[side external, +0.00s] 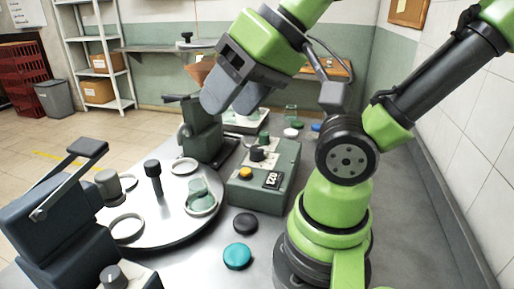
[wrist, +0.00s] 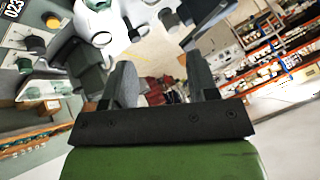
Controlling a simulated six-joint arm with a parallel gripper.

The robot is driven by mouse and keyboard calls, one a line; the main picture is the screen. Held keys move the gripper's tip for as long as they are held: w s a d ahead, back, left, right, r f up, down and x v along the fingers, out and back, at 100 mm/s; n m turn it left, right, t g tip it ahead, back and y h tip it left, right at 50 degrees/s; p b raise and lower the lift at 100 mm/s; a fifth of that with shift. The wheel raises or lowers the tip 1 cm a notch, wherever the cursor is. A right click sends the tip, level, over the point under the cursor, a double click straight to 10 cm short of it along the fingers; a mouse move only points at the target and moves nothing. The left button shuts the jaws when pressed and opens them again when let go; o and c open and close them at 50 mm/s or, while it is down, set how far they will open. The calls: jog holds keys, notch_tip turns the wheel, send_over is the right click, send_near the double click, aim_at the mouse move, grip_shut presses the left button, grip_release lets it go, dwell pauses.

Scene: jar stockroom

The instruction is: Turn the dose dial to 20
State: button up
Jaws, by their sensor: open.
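The dosing box (side external: 262,195) is a grey-green block on the table, left of my arm's base. On its top are a black dial knob (side external: 257,154), a yellow button (side external: 245,173), a green knob (side external: 264,138) and a small display (side external: 272,180) that seems to read 023. In the wrist view the display (wrist: 12,9) is at the top left corner, with the black knob (wrist: 36,45) below it. My gripper (side external: 232,103) is open and empty, above and behind the box, apart from the dial. Its two fingers also show in the wrist view (wrist: 163,82).
A round turntable (side external: 160,228) with a glass jar (side external: 200,194) and rings stands left of the box. A dark press (side external: 203,135) stands beside the box, another (side external: 55,220) at front left. Black (side external: 245,223) and teal (side external: 237,256) lids lie in front.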

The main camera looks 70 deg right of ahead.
jog(key=shift+o, duration=0.6)
jog(key=shift+w+d, duration=0.2)
jog(key=shift+w, duration=0.1)
jog(key=m+g+h, duration=0.2)
jog(key=m+g, duration=0.5)
jog(key=m, duration=0.5)
send_over(257, 148)
notch_tip(257, 148, down, 14)
jog(key=shift+d+r, duration=0.1)
jog(key=shift+r, duration=0.1)
notch_tip(257, 148, down, 10)
jog(key=shift+r, duration=0.1)
jog(key=c, duration=0.9)
